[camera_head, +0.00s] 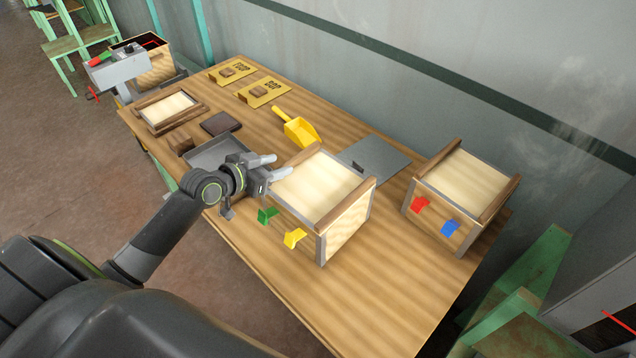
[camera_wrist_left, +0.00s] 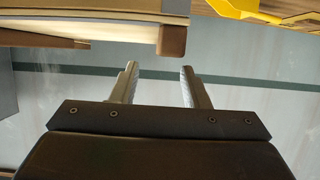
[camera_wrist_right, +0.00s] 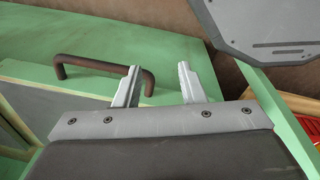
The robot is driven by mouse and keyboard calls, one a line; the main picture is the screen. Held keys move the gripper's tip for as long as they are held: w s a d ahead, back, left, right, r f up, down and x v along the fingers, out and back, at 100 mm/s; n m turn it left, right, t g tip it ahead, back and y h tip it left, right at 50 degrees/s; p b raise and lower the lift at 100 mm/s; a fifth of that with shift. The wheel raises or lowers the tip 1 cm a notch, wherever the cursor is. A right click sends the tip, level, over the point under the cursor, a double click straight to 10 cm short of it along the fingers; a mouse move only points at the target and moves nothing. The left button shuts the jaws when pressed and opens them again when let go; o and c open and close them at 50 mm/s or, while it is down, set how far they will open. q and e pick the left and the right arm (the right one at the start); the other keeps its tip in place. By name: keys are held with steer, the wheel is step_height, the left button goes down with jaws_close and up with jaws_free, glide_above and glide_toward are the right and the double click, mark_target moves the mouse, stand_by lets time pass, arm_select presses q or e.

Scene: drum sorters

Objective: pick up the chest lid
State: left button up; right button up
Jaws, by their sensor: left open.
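No part is clearly marked as the chest lid. A framed panel with a cream face and brown rails (camera_head: 168,109) lies at the table's far left end and may be it. A box with a cream top and brown side rails (camera_head: 318,185) stands mid-table, with green and yellow tabs on its front. My left gripper (camera_head: 276,168) is open and empty, at this box's left top corner; contact cannot be told. The box's edge (camera_wrist_left: 100,30) shows above the fingers in the left wrist view. My right gripper (camera_wrist_right: 160,70) is open and empty, near a dark handle (camera_wrist_right: 100,68) on green furniture.
A similar box (camera_head: 465,185) with red and blue tabs stands at the right. A yellow scoop (camera_head: 299,130), grey tray (camera_head: 216,152), grey plate (camera_head: 374,158) and two yellow plates (camera_head: 262,92) lie on the table (camera_head: 400,270). An open-topped box (camera_head: 155,68) stands beyond its left end.

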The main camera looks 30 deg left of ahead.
mark_target(294, 158)
arm_select(q)
steer(key=shift+p+x, duration=0.75)
steer(key=shift+x, duration=1.6)
steer(key=shift+w+f, duration=0.2)
steer(key=shift+w, duration=0.25)
steer(key=shift+a, duration=0.1)
steer(key=shift+c, duration=0.4)
steer(key=shift+r, duration=0.1)
jaws_close()
